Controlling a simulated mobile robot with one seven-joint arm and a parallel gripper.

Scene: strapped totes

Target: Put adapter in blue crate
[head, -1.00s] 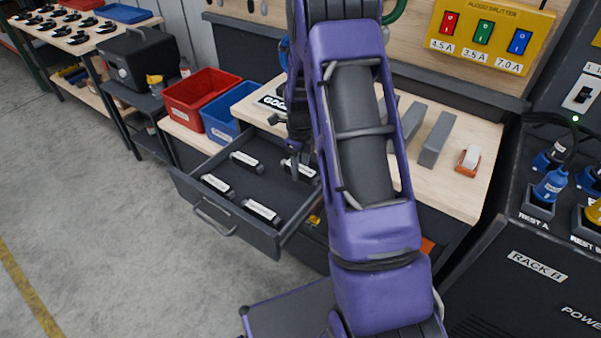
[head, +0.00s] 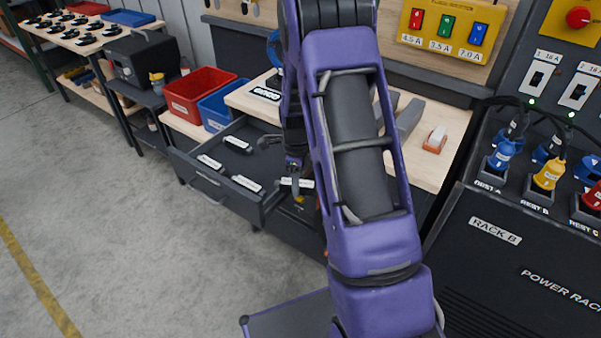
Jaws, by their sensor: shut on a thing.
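My gripper (head: 294,178) points down and is shut on an adapter (head: 300,184), a dark block with a white label. Three more adapters lie in the drawer: one at the back (head: 237,143), one at the left (head: 209,161) and one at the front (head: 246,183). The blue crate (head: 218,117) stands behind the drawer, up and left of my gripper, beside the red crate. Its inside is mostly hidden. My arm covers part of the bench.
The red crate (head: 185,106) adjoins the blue crate. The wooden bench (head: 452,128) holds grey blocks and an orange-white item (head: 435,140). A power rack (head: 520,260) with coloured plugs stands at the right. The floor at the left is open.

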